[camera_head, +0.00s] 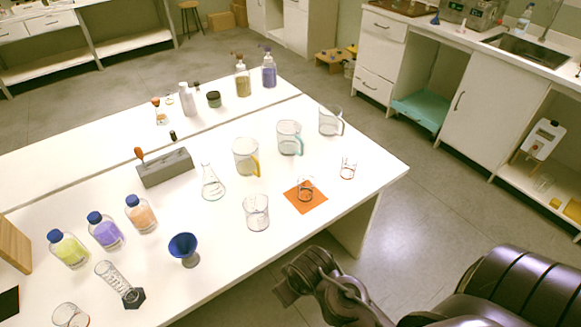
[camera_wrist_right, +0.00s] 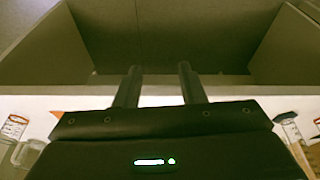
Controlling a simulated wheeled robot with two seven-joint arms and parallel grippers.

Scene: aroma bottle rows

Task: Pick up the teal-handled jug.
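The teal-handled jug (camera_head: 288,139) is a clear jug standing upright on the white table, toward its far right side. Its teal handle is on its right side. A yellow-handled jug (camera_head: 245,158) stands to its left and a grey-handled jug (camera_head: 329,122) to its right. My right gripper (camera_head: 284,290) is off the near edge of the table, well apart from the jugs. In the right wrist view its two fingers (camera_wrist_right: 157,84) are apart with nothing between them. I cannot pick out the teal handle in that view. My left gripper is not in view.
On the white table (camera_head: 90,180), an orange mat (camera_head: 316,201) with a small beaker (camera_head: 305,188) lies nearer me than the jugs. A larger beaker (camera_head: 256,212), a flask (camera_head: 212,184) and a blue funnel (camera_head: 184,246) stand to the left.

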